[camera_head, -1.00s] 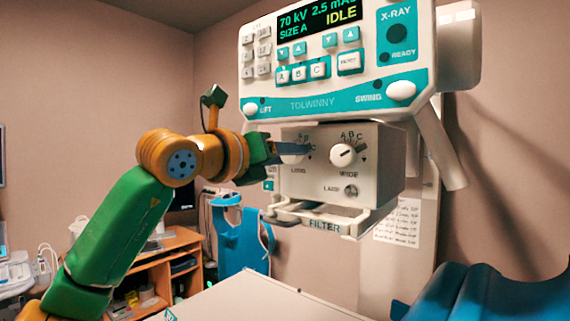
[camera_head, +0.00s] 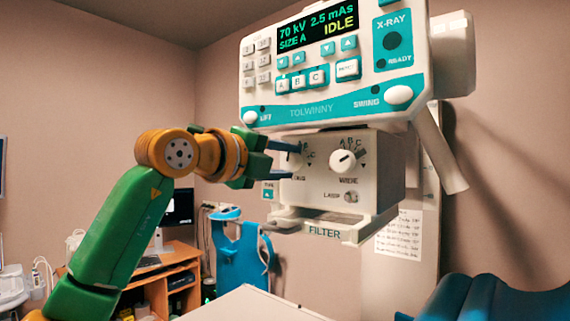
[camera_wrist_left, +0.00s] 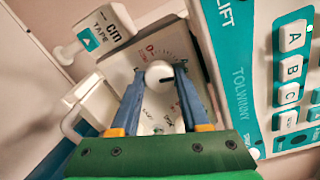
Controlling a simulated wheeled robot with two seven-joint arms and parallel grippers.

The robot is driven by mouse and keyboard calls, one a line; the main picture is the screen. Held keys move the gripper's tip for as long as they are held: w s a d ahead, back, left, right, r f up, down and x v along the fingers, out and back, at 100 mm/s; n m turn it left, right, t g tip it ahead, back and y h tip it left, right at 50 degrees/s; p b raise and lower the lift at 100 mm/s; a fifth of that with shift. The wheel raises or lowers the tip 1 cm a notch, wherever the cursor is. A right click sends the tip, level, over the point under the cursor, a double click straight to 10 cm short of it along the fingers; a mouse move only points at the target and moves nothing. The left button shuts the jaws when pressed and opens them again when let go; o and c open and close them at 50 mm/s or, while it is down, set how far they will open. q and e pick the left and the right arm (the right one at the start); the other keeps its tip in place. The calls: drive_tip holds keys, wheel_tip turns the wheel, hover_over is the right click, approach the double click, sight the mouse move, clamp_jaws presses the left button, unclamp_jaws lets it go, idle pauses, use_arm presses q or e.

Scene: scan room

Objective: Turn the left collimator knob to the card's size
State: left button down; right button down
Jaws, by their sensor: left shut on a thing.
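The collimator box (camera_head: 320,190) hangs under the control console. Its left knob (camera_wrist_left: 158,73) is round and white, with a dark pointer mark, and sits between my left gripper's blue fingers. My left gripper (camera_wrist_left: 159,80) is shut on this knob, one finger on each side. In the head view my left gripper (camera_head: 294,161) comes in from the left, fingers one above the other, and partly hides the left dial. A white sheet (camera_head: 400,237) with handwritten lines hangs on the wall, too small to read. My right gripper is out of view.
The console screen (camera_head: 318,30) reads 70 kV, 2.5 mAs, SIZE A, IDLE. A lamp button (camera_head: 351,197) and the FILTER tray (camera_head: 325,231) are below the knobs. A tape housing (camera_wrist_left: 100,32) is close beside my gripper. A pale table top (camera_head: 250,305) lies below.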

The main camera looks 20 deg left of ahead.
use_arm(q)
drive_tip(key=shift+r+n, duration=0.1)
drive_tip(key=shift+n, duration=0.4)
drive_tip(key=shift+c, duration=1.9)
unclamp_jaws()
drive_tip(key=shift+s+a+f+b, duration=0.2)
drive_tip(key=shift+s+b, duration=0.3)
drive_tip(key=shift+b, duration=0.1)
drive_tip(key=shift+s+a+f+b, duration=0.2)
drive_tip(key=shift+s+b, duration=0.3)
drive_tip(key=shift+b, duration=0.1)
drive_tip(key=v, duration=0.1)
drive_tip(key=b+v, duration=0.1)
drive_tip(key=v, duration=0.3)
drive_tip(key=shift+r+b, duration=0.3)
drive_tip(key=shift+r, duration=0.05)
